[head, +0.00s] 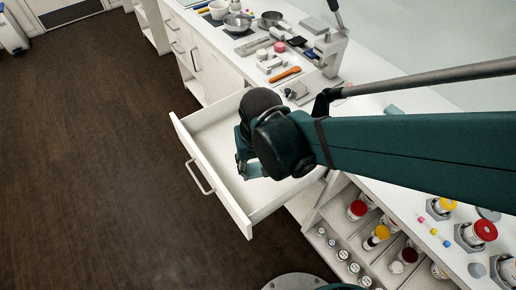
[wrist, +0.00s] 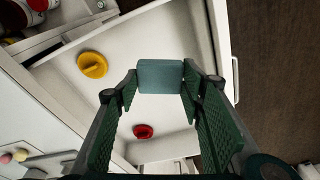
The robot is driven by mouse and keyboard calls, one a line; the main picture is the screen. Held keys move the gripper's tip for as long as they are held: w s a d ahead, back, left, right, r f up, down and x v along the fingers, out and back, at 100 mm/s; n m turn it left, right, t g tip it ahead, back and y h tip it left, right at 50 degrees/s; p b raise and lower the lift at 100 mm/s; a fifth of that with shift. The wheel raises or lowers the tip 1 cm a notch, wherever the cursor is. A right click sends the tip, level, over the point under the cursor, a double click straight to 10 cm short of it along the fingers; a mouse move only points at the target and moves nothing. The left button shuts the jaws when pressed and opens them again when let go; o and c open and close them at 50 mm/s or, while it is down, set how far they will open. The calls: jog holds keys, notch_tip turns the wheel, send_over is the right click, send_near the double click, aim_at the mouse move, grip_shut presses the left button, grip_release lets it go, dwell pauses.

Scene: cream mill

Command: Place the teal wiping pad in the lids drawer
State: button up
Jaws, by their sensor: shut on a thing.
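The teal wiping pad (wrist: 160,72) is held between the two fingertips of my gripper (wrist: 160,84), in the upper middle of the wrist view. The lids drawer (head: 205,172) stands pulled open in the head view, and its white floor also shows in the wrist view (wrist: 140,40). My gripper (head: 247,163) is over the open drawer, shut on the pad. A yellow lid (wrist: 92,65) and a red lid (wrist: 142,131) lie in the drawer. My arm hides the drawer's far right part in the head view. I cannot tell the pad's exact height above the drawer floor.
The worktop behind the drawer holds an orange-handled tool (head: 285,74), a steel pot (head: 237,22) and a press-like device (head: 330,48). Shelves with jars (head: 357,209) are at the lower right. The dark floor (head: 90,170) left of the drawer is clear.

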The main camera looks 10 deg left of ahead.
notch_tip(320, 180, down, 7)
dwell(0.4)
dwell(0.4)
jog(key=b, duration=0.2)
send_over(256, 194)
jog(key=shift+s+d+f, duration=0.1)
jog(key=shift+f, duration=1.4)
jog(key=shift+s+d+f, duration=0.1)
jog(key=shift+f, duration=1.35)
jog(key=shift+f+b, duration=0.75)
jog(key=shift+f, duration=1.35)
jog(key=shift+o, duration=1.2)
jog(key=shift+f, duration=0.15)
jog(key=o, duration=0.5)
jog(key=shift+c, duration=0.2)
